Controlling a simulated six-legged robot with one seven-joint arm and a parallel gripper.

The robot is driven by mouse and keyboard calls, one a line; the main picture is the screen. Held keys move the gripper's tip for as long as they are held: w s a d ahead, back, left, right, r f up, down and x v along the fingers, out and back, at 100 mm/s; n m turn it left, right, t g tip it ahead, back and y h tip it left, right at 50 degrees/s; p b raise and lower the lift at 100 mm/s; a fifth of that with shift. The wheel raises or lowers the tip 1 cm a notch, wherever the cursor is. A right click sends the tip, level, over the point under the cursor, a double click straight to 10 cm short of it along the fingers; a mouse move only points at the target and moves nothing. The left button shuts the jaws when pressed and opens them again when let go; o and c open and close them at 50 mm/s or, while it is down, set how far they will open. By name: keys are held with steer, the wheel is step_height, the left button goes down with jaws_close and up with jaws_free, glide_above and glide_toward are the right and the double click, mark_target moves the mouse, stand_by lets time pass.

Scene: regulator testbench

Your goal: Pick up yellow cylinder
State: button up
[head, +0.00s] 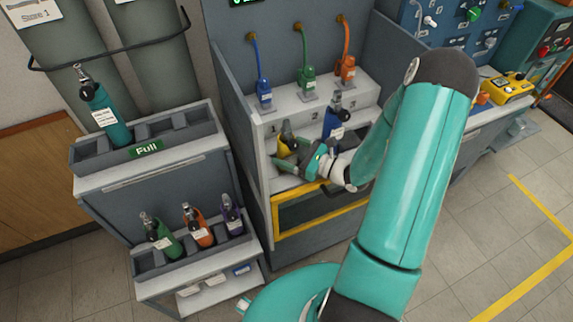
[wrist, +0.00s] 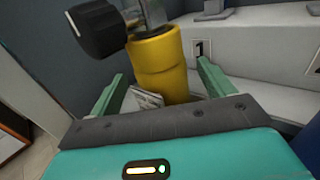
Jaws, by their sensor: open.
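The yellow cylinder (head: 284,150) stands on the lower shelf of the testbench, at its left end, partly hidden by my gripper in the head view. In the wrist view the yellow cylinder (wrist: 160,68) is upright, with a black knob and metal valve on top and a white label low on its side. My gripper (head: 292,163) is open in front of it. In the wrist view the two green fingers of my gripper (wrist: 160,75) are apart, one on each side of the yellow body. The cylinder's base is hidden behind the gripper.
A blue cylinder (head: 332,122) stands right of the yellow one. Blue, green and orange hose connectors hang above. At left, a rack marked Full (head: 147,148) holds a teal cylinder (head: 107,118); a lower rack holds green, orange and purple cylinders. The bench's left side panel (head: 232,90) is close.

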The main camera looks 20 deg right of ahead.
steer(key=shift+w+a, duration=0.35)
steer(key=shift+w, duration=0.05)
steer(key=c, duration=1.2)
steer(key=shift+r, duration=0.2)
step_height(320, 180, up, 18)
glide_above(286, 122)
steer(key=shift+f, duration=0.1)
